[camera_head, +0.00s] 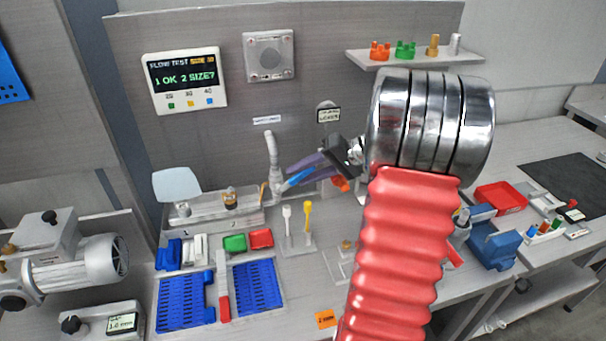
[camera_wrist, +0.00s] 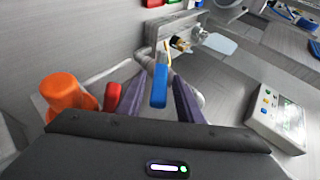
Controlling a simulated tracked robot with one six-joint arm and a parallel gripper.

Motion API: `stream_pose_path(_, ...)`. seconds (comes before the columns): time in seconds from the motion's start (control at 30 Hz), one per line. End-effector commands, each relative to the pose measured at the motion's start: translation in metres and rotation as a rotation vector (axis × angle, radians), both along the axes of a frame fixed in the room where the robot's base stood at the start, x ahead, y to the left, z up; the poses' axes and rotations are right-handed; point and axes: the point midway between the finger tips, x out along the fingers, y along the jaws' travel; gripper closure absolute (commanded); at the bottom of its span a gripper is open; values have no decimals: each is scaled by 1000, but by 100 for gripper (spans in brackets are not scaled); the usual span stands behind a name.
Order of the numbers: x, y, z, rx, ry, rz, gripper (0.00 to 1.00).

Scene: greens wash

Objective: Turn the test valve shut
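The test valve shows a blue lever handle (camera_head: 298,178) beside a pale upright pipe (camera_head: 272,150) at the back of the bench. In the wrist view the blue handle (camera_wrist: 159,88) lies between the two purple fingers of my gripper (camera_wrist: 160,78), with a gap on each side. My gripper (camera_head: 292,176) is open around the handle, not visibly pressing on it. In the head view the near finger and the handle overlap. The pale pipework (camera_wrist: 147,58) shows beyond the handle in the wrist view.
A flow test display (camera_head: 184,80) reading "1 OK 2 SIZE?" hangs on the back panel. A shelf (camera_head: 410,59) with coloured fittings is at upper right. Blue trays (camera_head: 258,287) lie on the bench in front. An orange part (camera_wrist: 62,95) and a red part (camera_wrist: 112,96) are close left of my gripper.

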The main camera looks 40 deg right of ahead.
Motion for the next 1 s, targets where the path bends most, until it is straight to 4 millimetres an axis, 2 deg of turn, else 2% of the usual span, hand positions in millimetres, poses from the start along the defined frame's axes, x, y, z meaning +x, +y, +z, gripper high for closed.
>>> stream_pose_path(0.27, 0, -1, 7, -3, -1, -1, 64)
stream_pose_path(0.47, 1, 0, 32, -4, -1, 1, 64)
stream_pose_path(0.8, 1, 1, 86, -3, -2, 2, 64)
stream_pose_path(1.0, 1, 1, 99, -1, 0, 3, 64)
